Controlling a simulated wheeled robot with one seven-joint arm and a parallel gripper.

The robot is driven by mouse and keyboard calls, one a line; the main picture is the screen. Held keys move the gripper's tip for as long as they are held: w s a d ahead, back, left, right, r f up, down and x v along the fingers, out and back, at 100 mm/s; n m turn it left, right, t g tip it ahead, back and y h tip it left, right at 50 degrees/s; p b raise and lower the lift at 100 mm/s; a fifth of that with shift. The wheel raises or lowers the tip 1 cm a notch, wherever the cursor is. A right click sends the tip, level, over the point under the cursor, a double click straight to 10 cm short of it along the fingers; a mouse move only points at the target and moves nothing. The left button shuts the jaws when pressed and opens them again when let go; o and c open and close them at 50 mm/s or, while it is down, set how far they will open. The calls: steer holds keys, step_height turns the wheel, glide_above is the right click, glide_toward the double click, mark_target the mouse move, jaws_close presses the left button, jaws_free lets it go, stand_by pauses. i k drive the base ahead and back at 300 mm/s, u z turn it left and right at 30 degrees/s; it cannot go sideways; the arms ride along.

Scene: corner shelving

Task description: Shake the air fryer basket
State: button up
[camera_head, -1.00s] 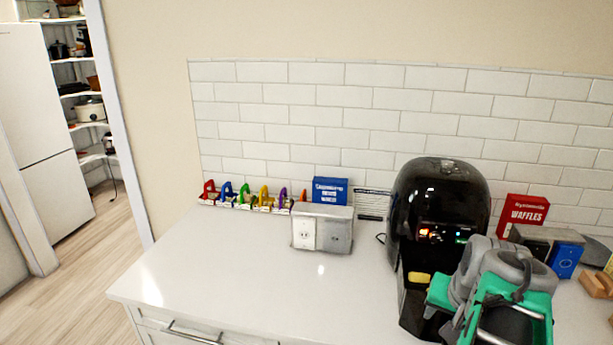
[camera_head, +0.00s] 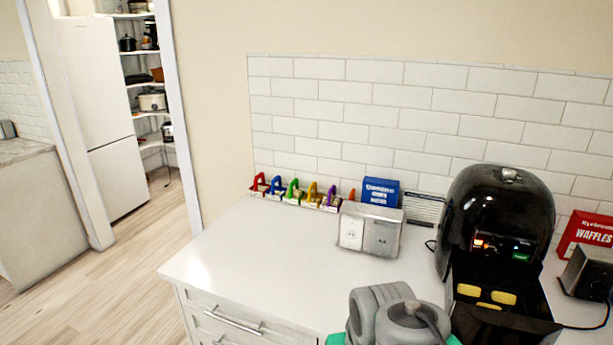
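The air fryer (camera_head: 495,220) is a glossy black appliance with lit controls, standing on the counter at right. Its dark basket (camera_head: 505,322) juts out from under the control panel, and several yellow pieces (camera_head: 503,297) show in it. The bottom edge of the frame cuts off the basket's front, and its handle cannot be seen. The grey and teal end of my arm shows at the bottom centre, left of the basket in the picture. My gripper's fingers are out of sight, so whether they are open or shut on anything cannot be seen.
A red waffle box (camera_head: 588,235) and a dark appliance (camera_head: 588,272) are right of the fryer. The counter's left part (camera_head: 245,265) is clear.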

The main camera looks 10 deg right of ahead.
mark_target(531, 321)
steer(key=z, duration=2.75)
steer(key=k, duration=0.8)
steer(key=u, duration=1.6)
steer(key=i, duration=0.55)
steer(key=u, duration=0.05)
